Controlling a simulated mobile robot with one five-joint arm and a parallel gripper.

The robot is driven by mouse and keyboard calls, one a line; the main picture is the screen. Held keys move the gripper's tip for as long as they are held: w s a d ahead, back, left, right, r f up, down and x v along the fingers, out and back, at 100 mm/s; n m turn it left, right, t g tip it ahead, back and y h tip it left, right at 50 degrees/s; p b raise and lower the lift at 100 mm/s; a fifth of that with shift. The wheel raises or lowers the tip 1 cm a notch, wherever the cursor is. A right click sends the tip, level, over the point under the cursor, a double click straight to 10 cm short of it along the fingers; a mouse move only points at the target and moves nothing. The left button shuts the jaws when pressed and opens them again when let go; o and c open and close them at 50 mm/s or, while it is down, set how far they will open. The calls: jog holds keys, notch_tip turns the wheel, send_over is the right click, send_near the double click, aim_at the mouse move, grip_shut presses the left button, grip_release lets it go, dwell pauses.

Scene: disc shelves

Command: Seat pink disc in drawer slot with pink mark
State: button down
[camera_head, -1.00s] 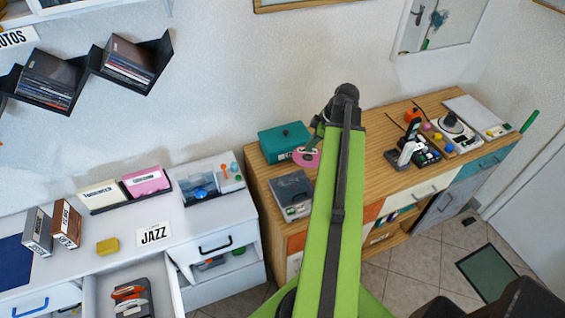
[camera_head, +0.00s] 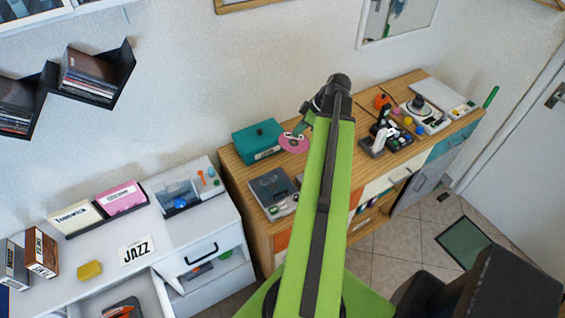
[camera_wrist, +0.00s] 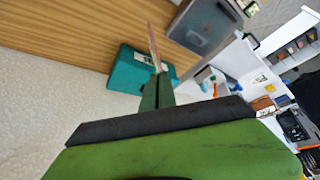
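The pink disc (camera_head: 292,144) is held at the end of my raised green arm, in front of the teal box. In the wrist view the disc (camera_wrist: 154,48) shows nearly edge-on, standing out from the fingertips. My gripper (camera_head: 303,128) is shut on its edge; in the wrist view the green fingers (camera_wrist: 157,92) meet at it. A white drawer (camera_head: 150,296) stands pulled out at the lower left, with a dark and red item inside, cut off by the frame. I cannot make out a slot with a pink mark.
A teal box (camera_head: 257,141) and a grey player (camera_head: 271,187) stand on the wooden sideboard (camera_head: 233,172). The white cabinet (camera_head: 190,232) to its left carries a JAZZ card (camera_head: 135,251), a yellow block (camera_head: 89,270) and a pink record box (camera_head: 121,197). Tiled floor lies at right.

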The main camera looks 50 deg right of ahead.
aim_at(298, 147)
notch_tip(298, 147, down, 10)
jog(key=b, duration=0.8)
jog(key=shift+r+b, duration=0.15)
jog(key=shift+b, duration=0.15)
jog(key=shift+r, duration=0.2)
jog(key=c, duration=2.1)
grip_release()
jog(key=shift+f, duration=0.2)
jog(key=o, duration=0.4)
jog(key=shift+r, duration=0.15)
jog(key=shift+s+r+p, duration=0.1)
jog(key=shift+r+p, duration=0.25)
jog(key=shift+p, duration=0.1)
jog(key=p+v, duration=1)
jog(key=v, duration=0.1)
jog(key=shift+s+r, duration=0.15)
jog(key=shift+r, duration=0.05)
jog(key=shift+d, duration=0.1)
